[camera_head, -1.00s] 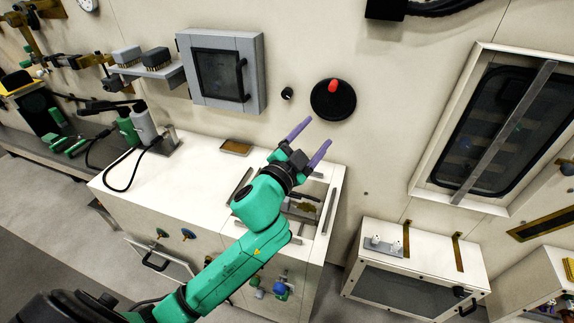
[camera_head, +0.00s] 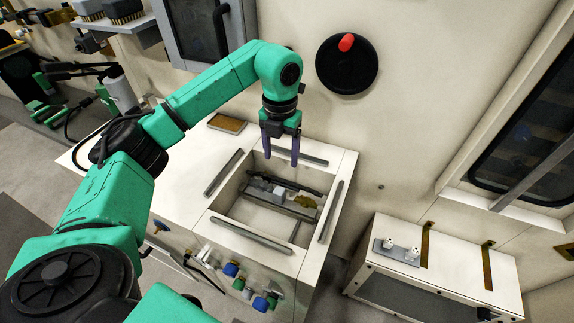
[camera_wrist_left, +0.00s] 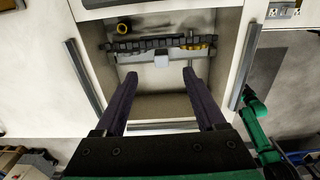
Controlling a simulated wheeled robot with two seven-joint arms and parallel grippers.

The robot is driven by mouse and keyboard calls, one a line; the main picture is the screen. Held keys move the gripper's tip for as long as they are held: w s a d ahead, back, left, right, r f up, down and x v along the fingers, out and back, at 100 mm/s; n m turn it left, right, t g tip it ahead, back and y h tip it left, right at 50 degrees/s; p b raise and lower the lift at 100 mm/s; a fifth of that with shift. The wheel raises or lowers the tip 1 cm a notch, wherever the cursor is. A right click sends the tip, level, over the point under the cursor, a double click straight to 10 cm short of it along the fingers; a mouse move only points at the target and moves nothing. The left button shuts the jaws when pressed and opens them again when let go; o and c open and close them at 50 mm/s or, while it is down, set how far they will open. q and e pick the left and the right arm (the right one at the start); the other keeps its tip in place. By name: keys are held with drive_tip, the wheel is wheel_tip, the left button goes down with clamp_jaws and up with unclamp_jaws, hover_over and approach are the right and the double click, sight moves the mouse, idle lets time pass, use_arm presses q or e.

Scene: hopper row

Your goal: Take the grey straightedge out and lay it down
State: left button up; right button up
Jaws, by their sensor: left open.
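My left gripper (camera_head: 281,160) points down over the back part of an open-topped bin (camera_head: 342,165) in the white bench, its two purple fingers apart and empty. The wrist view shows the open fingers (camera_wrist_left: 160,73) above the bin. Inside lie a dark notched bar (camera_head: 290,185), which also shows in the wrist view (camera_wrist_left: 150,44), a small grey block (camera_head: 277,193) and a yellowish part (camera_head: 304,202). A thin grey strip (camera_head: 295,231) shows low in the bin; I cannot tell whether it is the straightedge. My right gripper is not in view.
Grey bars lie along the bin's rim at the left (camera_head: 223,172), front (camera_head: 252,235) and right (camera_head: 330,212). A small brown tray (camera_head: 227,123) sits on the bench top. Coloured knobs (camera_head: 240,280) stick out in front. A white box (camera_head: 460,255) stands to the right.

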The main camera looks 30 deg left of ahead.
use_arm(q)
drive_tip(key=s+f, duration=0.2)
drive_tip(key=s, duration=0.1)
drive_tip(key=p, duration=0.2)
hover_over(279, 190)
drive_tip(key=f, duration=0.4)
drive_tip(key=shift+s, duration=0.4)
drive_tip(key=f, duration=0.3)
drive_tip(key=w+f, duration=0.1)
drive_tip(key=f, duration=0.1)
drive_tip(key=shift+f, duration=0.3)
drive_tip(key=shift+s+f, duration=0.1)
drive_tip(key=shift+f, duration=0.3)
clamp_jaws()
drive_tip(key=c, duration=0.8)
unclamp_jaws()
clamp_jaws()
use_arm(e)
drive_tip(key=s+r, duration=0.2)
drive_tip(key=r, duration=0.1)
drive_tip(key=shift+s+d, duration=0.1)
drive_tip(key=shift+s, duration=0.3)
